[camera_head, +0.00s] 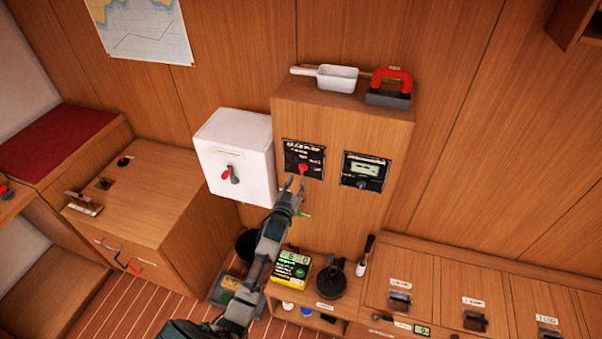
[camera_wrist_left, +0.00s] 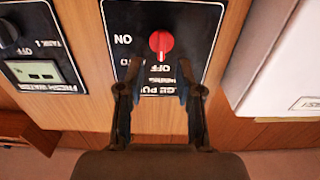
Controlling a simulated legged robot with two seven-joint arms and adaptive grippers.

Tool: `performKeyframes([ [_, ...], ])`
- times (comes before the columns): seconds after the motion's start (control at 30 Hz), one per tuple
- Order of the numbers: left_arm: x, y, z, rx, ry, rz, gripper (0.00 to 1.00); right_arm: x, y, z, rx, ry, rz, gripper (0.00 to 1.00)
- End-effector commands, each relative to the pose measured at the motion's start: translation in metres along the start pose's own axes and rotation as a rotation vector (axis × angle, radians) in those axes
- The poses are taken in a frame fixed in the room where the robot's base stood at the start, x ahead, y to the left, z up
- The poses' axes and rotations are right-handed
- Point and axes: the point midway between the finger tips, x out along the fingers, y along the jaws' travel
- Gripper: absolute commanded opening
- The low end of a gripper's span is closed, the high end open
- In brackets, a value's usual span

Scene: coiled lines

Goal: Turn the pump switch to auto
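The pump switch is a red rotary knob (camera_head: 303,168) on a black panel (camera_head: 316,151) on the front of the wooden cabinet. In the left wrist view the panel appears upside down, with the red knob (camera_wrist_left: 161,41) near its middle, ON beside it and OFF by its pointer-like mark. Other lettering is partly hidden by my fingers. My left gripper (camera_head: 294,184) is just in front of the panel, below the knob. In the wrist view its two fingers (camera_wrist_left: 160,78) are apart with nothing between them, and contact with the knob does not show. My right gripper is not visible.
A fresh-water panel (camera_head: 366,171) with a dark knob is to the right. A white box (camera_head: 236,157) with a red-and-grey lever juts out at left. A scoop (camera_head: 335,77) and red-handled tool (camera_head: 390,88) lie on top.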

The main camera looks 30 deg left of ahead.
Motion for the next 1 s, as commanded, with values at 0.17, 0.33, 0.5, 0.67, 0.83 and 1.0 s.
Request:
performKeyframes([
  [0.17, 0.033, 0.000, 0.000, 0.001, 0.000, 0.000, 0.35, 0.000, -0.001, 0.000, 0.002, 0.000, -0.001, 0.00],
  [0.33, 0.048, 0.000, 0.000, 0.002, 0.000, 0.000, 0.35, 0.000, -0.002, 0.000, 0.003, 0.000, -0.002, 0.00],
  [0.5, 0.051, 0.002, 0.000, 0.002, 0.000, 0.001, 0.35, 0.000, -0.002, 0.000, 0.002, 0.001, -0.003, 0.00],
  [0.67, 0.051, 0.002, 0.000, 0.002, 0.000, 0.001, 0.35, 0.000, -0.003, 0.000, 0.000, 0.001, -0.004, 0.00],
  [0.83, 0.051, 0.001, 0.000, 0.001, 0.000, 0.001, 0.00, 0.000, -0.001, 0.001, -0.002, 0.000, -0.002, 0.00],
  [1.0, 0.051, 0.002, 0.001, 0.001, -0.001, 0.002, 0.00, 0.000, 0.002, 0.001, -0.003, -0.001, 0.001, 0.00],
])
